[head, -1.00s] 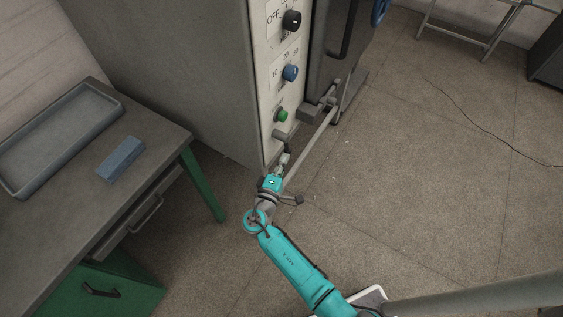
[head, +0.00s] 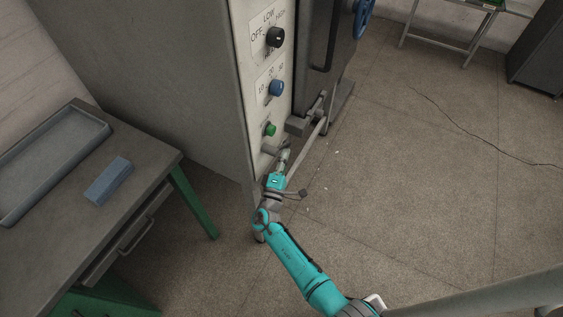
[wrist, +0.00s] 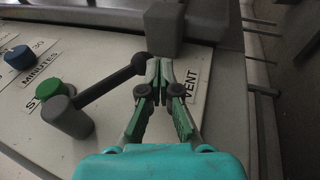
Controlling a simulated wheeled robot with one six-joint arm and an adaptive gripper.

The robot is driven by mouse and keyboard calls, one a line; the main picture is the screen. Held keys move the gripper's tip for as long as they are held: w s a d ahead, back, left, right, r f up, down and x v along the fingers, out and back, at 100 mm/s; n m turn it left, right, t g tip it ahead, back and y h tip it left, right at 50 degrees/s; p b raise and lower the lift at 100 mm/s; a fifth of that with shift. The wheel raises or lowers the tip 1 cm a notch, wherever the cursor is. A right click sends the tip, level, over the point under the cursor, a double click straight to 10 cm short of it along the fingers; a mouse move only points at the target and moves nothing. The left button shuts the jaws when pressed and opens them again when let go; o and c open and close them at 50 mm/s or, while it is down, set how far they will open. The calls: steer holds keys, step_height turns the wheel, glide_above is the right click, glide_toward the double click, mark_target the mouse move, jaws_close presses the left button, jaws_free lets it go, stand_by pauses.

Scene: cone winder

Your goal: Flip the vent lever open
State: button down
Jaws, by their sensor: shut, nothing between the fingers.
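The vent lever shows in the wrist view as a grey round pivot with a dark bar (wrist: 105,88) ending in a dark knob. It sits on the pale control panel beside the VENT label (wrist: 190,88). In the head view the lever's grey hub (head: 270,149) is low on the panel, partly hidden by my gripper. My gripper (wrist: 160,64) has its fingertips together with nothing between them. The left fingertip is right beside the lever's knob; I cannot tell if they touch. In the head view my gripper (head: 285,154) is close to the panel's lower end.
A green button (head: 270,129), a blue dial (head: 276,88) and a black knob (head: 275,37) are above the lever. A grey block (wrist: 164,28) is just beyond my fingertips. A workbench (head: 150,165) with a tray and blue block stands left.

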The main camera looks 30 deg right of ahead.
mark_target(289, 145)
steer(key=shift+w+d+r, duration=0.4)
steer(key=shift+d+r, duration=0.15)
steer(key=shift+r, duration=0.15)
steer(key=shift+w+d+r, duration=0.4)
steer(key=shift+d+r, duration=0.15)
steer(key=shift+r, duration=0.15)
steer(key=shift+s+a+f, duration=0.1)
steer(key=shift+s+f, duration=0.1)
steer(key=shift+f, duration=0.1)
steer(key=s+a+f, duration=0.1)
steer(key=s+f, duration=0.1)
steer(key=f, duration=0.4)
steer(key=s+a+f, duration=0.1)
steer(key=s+f, duration=0.2)
steer(key=f, duration=0.3)
steer(key=shift+a, duration=0.25)
